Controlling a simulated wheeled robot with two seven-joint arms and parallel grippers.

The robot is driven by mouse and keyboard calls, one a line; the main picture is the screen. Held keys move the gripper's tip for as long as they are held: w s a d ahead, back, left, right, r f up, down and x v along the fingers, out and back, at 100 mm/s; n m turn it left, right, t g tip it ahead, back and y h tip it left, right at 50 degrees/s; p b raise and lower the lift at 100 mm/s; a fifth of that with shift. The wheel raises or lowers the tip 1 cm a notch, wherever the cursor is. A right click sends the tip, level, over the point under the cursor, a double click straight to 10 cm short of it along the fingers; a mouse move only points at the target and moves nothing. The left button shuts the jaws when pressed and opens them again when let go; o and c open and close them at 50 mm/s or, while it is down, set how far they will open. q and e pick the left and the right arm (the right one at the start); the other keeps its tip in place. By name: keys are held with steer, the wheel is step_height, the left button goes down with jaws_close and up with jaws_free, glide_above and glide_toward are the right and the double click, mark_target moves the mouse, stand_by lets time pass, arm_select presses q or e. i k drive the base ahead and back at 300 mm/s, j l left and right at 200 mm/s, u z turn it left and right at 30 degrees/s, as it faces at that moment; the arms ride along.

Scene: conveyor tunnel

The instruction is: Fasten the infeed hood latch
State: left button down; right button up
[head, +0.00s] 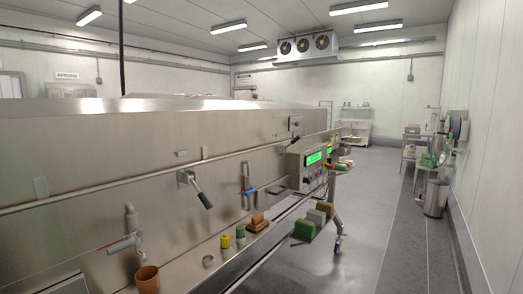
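The long stainless steel tunnel housing (85,155) fills the left and middle of the head view. A latch-like lever (195,188) with a black grip sits on its side panel. Its metal bracket is at the upper left and the grip slants down to the right. I cannot tell whether it is engaged, or whether it is the infeed hood latch. A small dark fitting (294,124) sits higher on the panel at the right. Neither of my grippers is in view.
A red-handled valve (122,244) and a blue-handled valve (249,191) stick out from the panel. A control box (308,160) with a green screen projects further along.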

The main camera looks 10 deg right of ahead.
mark_target(299, 137)
steer(key=i+l+u, duration=0.15)
steer(key=l, duration=0.15)
steer(key=i+l+u, duration=0.1)
steer(key=l, duration=0.25)
steer(key=i+l+u, duration=0.15)
steer(key=l, duration=0.2)
steer(key=i+l+u, duration=0.1)
steer(key=l, duration=0.25)
steer(key=i+l+u, duration=0.15)
steer(key=l, duration=0.2)
steer(key=i+l+u, duration=0.1)
steer(key=l, duration=0.3)
steer(key=i+l, duration=0.15)
steer(key=l, duration=0.3)
steer(key=i+l, duration=0.1)
steer(key=l, duration=0.4)
steer(key=i+l, duration=0.15)
steer(key=l, duration=0.3)
steer(key=i+l, duration=0.1)
steer(key=l, duration=0.4)
steer(key=i+l, duration=0.15)
steer(key=l, duration=0.3)
steer(key=u, duration=0.05)
